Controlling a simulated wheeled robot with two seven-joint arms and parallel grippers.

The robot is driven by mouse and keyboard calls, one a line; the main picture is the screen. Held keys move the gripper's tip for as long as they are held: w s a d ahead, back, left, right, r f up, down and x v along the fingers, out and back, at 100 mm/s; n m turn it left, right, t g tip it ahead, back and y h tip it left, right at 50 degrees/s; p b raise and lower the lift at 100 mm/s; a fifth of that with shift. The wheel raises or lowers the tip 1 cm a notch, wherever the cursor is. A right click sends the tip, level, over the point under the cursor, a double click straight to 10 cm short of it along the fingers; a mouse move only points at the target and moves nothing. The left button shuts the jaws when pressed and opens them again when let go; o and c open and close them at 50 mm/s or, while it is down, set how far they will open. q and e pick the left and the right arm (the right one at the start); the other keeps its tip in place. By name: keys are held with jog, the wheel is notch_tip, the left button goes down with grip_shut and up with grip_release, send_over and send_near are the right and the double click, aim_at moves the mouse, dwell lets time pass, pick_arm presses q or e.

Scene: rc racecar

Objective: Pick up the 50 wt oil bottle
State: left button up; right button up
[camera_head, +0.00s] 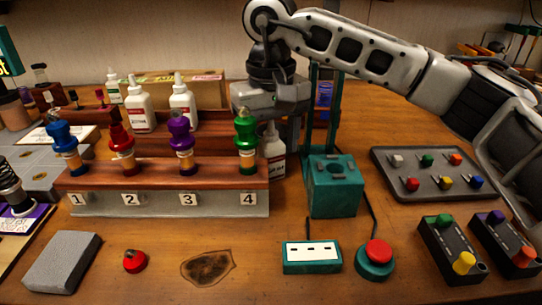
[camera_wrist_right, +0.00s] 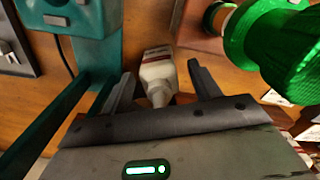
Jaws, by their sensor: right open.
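A white oil bottle (camera_head: 273,155) stands behind the right end of the numbered rack, beside the teal stand. In the right wrist view the white bottle (camera_wrist_right: 158,72) has a dark red label band and its nozzle points toward the gripper. I cannot read the weight on it. My right gripper (camera_head: 279,122) is above and around the bottle's top, with its open fingers (camera_wrist_right: 160,80) on either side of it and gaps showing. Other white bottles (camera_head: 139,108) and (camera_head: 183,103) stand farther left. My left gripper is out of view.
The rack (camera_head: 160,203) holds coloured shock absorbers; the green one (camera_head: 245,140) stands close to my right gripper. The teal stand (camera_head: 335,188) is close on the other side. A grey tray (camera_head: 400,190) of coloured knobs lies at right.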

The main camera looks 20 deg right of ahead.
jog(key=shift+f, duration=0.1)
jog(key=c, duration=1.1)
